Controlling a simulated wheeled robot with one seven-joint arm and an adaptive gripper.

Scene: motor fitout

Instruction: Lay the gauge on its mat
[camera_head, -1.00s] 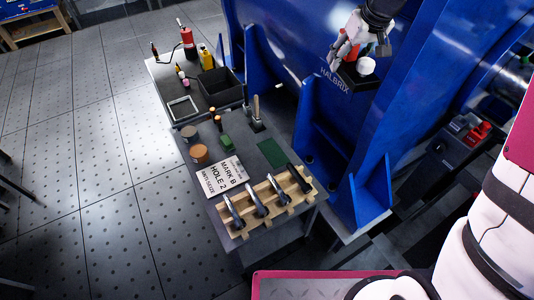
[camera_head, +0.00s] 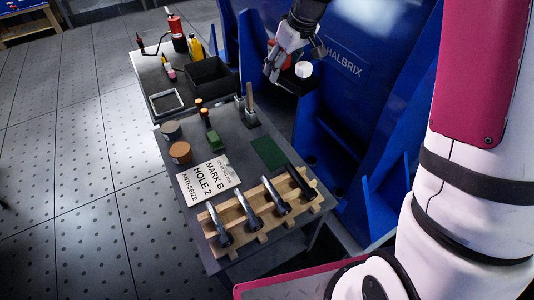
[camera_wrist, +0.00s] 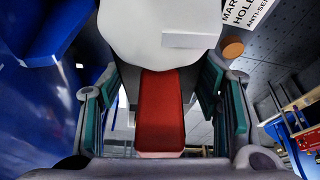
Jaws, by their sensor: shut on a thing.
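My gripper (camera_head: 280,66) is shut on the gauge, which I take to be the dark block with a white round part (camera_head: 304,69) and a red part between the fingers. In the wrist view the red part (camera_wrist: 160,112) lies between the two fingers, under a large white rounded form (camera_wrist: 160,35). The gripper holds it in the air, in front of the blue machine and beyond the table's back right. A flat dark green mat (camera_head: 269,152) lies bare on the table, behind the wooden rack, with the held gauge up and right of it.
On the table (camera_head: 232,160), a wooden rack (camera_head: 262,222) holds several metal-headed tools. A black bin (camera_head: 209,82) sits farther back. Blue machine ribs rise at right.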

